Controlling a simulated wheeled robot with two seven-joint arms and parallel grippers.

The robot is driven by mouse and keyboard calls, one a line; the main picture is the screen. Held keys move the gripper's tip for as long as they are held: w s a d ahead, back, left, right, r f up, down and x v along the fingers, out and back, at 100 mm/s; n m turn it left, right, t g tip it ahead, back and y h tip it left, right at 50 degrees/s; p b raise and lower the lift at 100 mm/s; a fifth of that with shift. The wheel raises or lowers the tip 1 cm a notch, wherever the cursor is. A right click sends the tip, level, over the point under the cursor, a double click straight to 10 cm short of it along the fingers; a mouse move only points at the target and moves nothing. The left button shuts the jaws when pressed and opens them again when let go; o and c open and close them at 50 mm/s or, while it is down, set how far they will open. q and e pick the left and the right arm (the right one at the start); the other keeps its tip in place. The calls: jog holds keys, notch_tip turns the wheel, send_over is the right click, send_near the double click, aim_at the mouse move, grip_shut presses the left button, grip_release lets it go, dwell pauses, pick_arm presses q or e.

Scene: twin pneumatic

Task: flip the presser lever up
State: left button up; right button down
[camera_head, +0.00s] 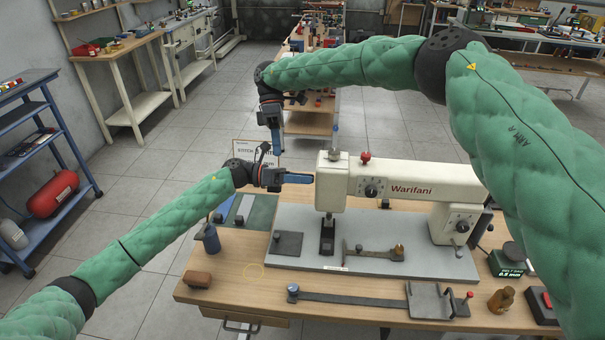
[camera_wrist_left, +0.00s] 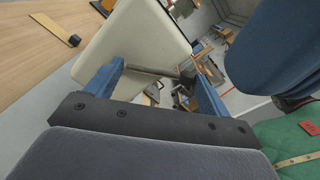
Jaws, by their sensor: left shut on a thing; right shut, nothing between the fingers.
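The cream sewing machine (camera_head: 400,185), marked Warifani, stands on a grey plate on the bench. My left gripper (camera_head: 310,179) is at the left end of the machine's head, level with it. In the left wrist view, the left gripper (camera_wrist_left: 158,85) has its two blue fingers on either side of a thin grey-brown bar beside the cream head. This bar looks like the presser lever (camera_wrist_left: 150,71); the head view does not show it. My right gripper (camera_head: 278,152) is shut and empty, pointing down above and left of the head, apart from the machine.
On the bench are a brown block (camera_head: 197,278), a blue cup (camera_head: 211,240), a metal bracket (camera_head: 437,300) and a dark green box (camera_head: 507,262). A sign (camera_head: 250,152) stands behind my left gripper.

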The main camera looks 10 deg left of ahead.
pick_arm(q)
jog(key=shift+w+a+f, duration=0.1)
jog(key=shift+a, duration=0.05)
pick_arm(e)
jog(key=s+d+f, duration=0.4)
jog(key=d+f, duration=0.2)
jog(key=d, duration=0.1)
jog(key=shift+d+m+h, duration=0.25)
jog(key=shift+m+h, duration=0.05)
jog(key=shift+h, duration=0.1)
dwell(0.3)
